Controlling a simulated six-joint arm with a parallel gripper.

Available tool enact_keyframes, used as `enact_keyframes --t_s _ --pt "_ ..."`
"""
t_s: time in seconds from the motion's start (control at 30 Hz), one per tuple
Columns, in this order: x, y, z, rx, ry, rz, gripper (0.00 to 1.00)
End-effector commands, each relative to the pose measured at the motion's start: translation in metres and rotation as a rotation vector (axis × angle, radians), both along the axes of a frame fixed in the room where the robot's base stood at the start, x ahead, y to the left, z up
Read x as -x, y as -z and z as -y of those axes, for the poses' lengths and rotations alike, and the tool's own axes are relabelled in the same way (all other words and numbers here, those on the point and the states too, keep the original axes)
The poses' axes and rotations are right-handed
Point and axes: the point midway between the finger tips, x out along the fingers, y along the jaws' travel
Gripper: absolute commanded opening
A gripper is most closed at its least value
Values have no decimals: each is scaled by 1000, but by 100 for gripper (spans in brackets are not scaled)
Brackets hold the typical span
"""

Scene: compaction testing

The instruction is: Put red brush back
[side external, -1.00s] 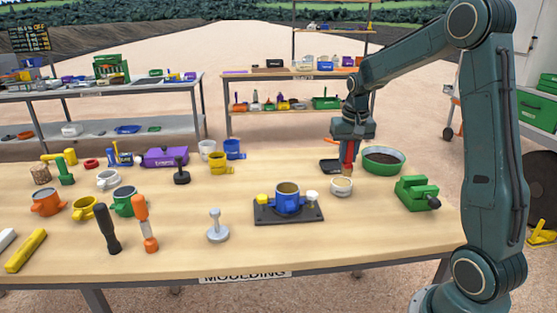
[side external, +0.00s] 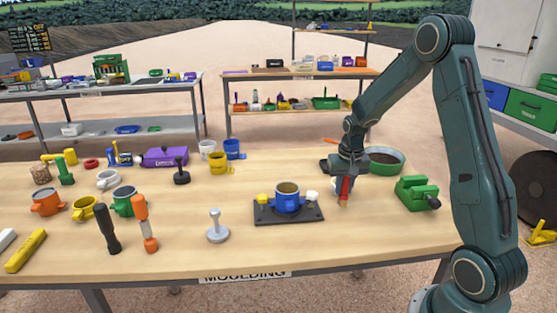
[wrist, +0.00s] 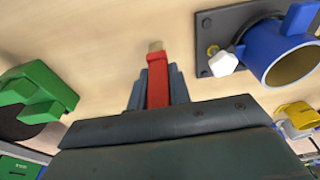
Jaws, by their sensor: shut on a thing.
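The red brush (side external: 345,188) is in my gripper (side external: 345,180), head down, with its pale tip low over the wooden table, right of the blue mould. I cannot tell if the tip touches the table. In the wrist view, the red brush (wrist: 157,82) shows between the dark fingers of my gripper (wrist: 158,88), its tan tip pointing away from the camera. The fingers are shut on it. The small cream-topped pot seen earlier is mostly hidden behind my gripper.
The blue mould (side external: 288,200) stands on a dark base plate (side external: 262,215) just left. A green bowl (side external: 399,164) of dark material is behind right, and a green clamp-like tool (side external: 414,194) is at right. A grey tamper (side external: 217,228) stands farther left. The front table near my gripper is clear.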

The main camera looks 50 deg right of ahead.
Motion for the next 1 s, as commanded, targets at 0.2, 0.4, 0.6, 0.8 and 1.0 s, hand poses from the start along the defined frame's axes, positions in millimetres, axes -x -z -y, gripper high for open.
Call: enact_keyframes --t_s 0.2,0.4,0.6,0.8,1.0 --pt "0 25 0 -1 0 -1 0" --pt "0 30 0 0 0 0 0" --pt "0 30 0 0 0 0 0" --pt "0 33 0 0 0 0 31" --pt "0 33 0 0 0 0 41"
